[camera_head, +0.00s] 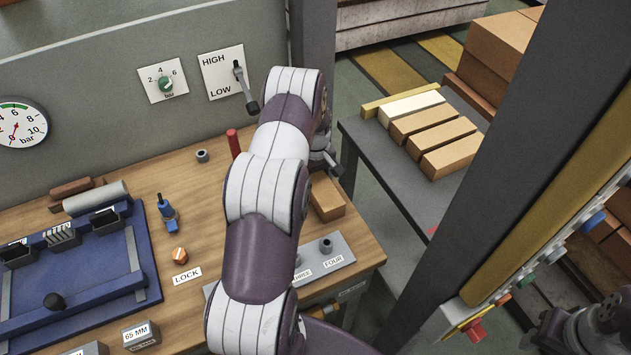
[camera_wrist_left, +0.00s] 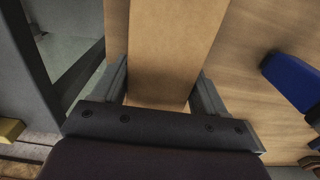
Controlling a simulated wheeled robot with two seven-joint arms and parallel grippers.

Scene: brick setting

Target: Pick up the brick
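A tan brick (camera_head: 327,199) lies on the wooden workbench near its right end. My left arm reaches across the bench. My left gripper (camera_head: 328,162) is at the brick's far end, partly hidden behind the arm. In the left wrist view, the brick (camera_wrist_left: 165,50) lies between the two fingers of the left gripper (camera_wrist_left: 160,85), one along each side. The fingers are very close to its sides; whether they press on it I cannot tell. My right gripper does not show; only a dark part of my right arm is at the lower right.
Several bricks (camera_head: 433,141) lie in a row on a grey side table (camera_head: 375,150). A blue fixture (camera_head: 145,270) and a blue-handled tool (camera_head: 168,212) are on the bench. A red upright handle (camera_head: 233,143) stands near the arm. A dark post (camera_head: 480,190) rises on the right.

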